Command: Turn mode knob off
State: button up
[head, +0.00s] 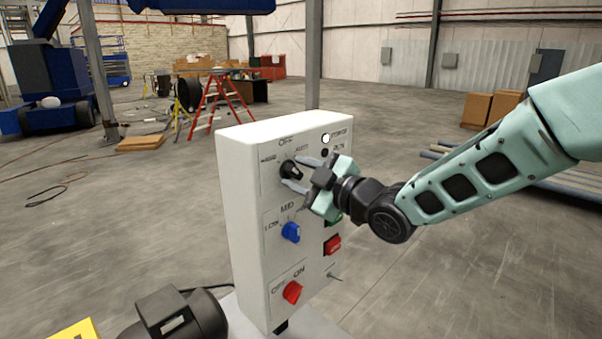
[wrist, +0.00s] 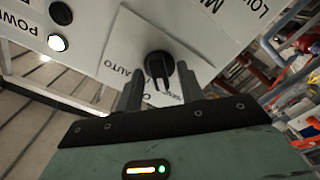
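The black mode knob (head: 290,170) is on the upper left of the white control box's front face, with printed labels around it; one reads AUTO. It also shows in the wrist view (wrist: 158,68), where its raised grip is seen nearly end-on. My gripper (head: 297,173) reaches in from the right, with its fingers around the knob. In the wrist view the two grey fingers of my gripper (wrist: 159,82) stand on either side of the knob, open, with a visible gap on each side. I cannot tell exactly which label the knob points to.
The white control box (head: 240,215) also carries a blue knob (head: 290,232), a red knob (head: 292,292), a red button (head: 332,244) and a partly hidden green one (head: 335,218). A lit white lamp (head: 326,138) sits at upper right. A dark motor-like part (head: 175,315) stands at lower left.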

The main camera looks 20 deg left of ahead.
grip_shut()
jog(key=shift+f+m+b, duration=0.1)
jog(key=shift+m+b, duration=0.2)
jog(key=shift+b, duration=0.45)
jog(key=m+b, duration=0.2)
jog(key=shift+m, duration=0.3)
jog(key=m+b, duration=0.1)
jog(key=m, duration=0.4)
jog(key=shift+d+b, duration=0.1)
jog(key=shift+b, duration=0.3)
jog(key=shift+m, duration=0.3)
grip_release()
